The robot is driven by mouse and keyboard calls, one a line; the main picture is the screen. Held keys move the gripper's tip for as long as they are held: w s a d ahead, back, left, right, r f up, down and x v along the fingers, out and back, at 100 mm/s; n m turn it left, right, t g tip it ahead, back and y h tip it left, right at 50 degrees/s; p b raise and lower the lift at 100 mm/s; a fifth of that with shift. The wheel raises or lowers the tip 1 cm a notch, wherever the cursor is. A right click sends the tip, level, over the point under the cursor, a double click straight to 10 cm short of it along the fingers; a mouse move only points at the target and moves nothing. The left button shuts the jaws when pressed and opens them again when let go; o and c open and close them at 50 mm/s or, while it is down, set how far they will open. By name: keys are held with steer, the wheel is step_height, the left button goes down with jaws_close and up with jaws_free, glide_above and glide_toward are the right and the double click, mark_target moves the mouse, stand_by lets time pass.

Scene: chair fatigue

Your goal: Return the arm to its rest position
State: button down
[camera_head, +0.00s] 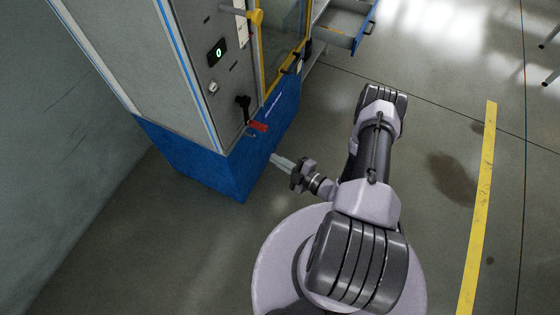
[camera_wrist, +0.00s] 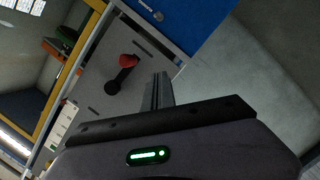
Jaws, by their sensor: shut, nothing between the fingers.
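My arm stands on its round base in the head view, bent at the elbow. My gripper (camera_head: 281,161) points left toward the blue lower part of the machine cabinet (camera_head: 205,165). In the wrist view my gripper (camera_wrist: 162,88) shows its fingers together with nothing between them. A black rotary handle with a red part (camera_head: 257,126) is on the cabinet's grey front panel, above and left of the gripper in the head view. It also shows in the wrist view (camera_wrist: 127,61), left of the fingers and apart from them.
A blue-fronted drawer (camera_head: 345,30) is open at the back. Clear floor with a yellow line (camera_head: 481,205) lies to the right.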

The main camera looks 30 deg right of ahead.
steer(key=a+r+n+g+y, duration=0.2)
steer(key=a+r+n+g, duration=0.15)
steer(key=r+n, duration=0.45)
steer(key=a+r+n+g+y, duration=0.2)
steer(key=a+r+n+g, duration=0.15)
steer(key=r+n, duration=0.45)
steer(key=a+r+n+g+y, duration=0.2)
steer(key=r+n+g+y, duration=0.15)
steer(key=r+n, duration=0.5)
steer(key=s+a+r+n+t+h, duration=0.1)
steer(key=s+r+n+h, duration=0.5)
steer(key=r+n, duration=0.4)
steer(key=s+a+r+n+h, duration=0.1)
steer(key=s+r+n+h, duration=0.5)
steer(key=n, duration=1.2)
steer(key=s+r, duration=0.3)
steer(key=shift+s+a+r+t, duration=0.15)
steer(key=shift+r+t, duration=0.2)
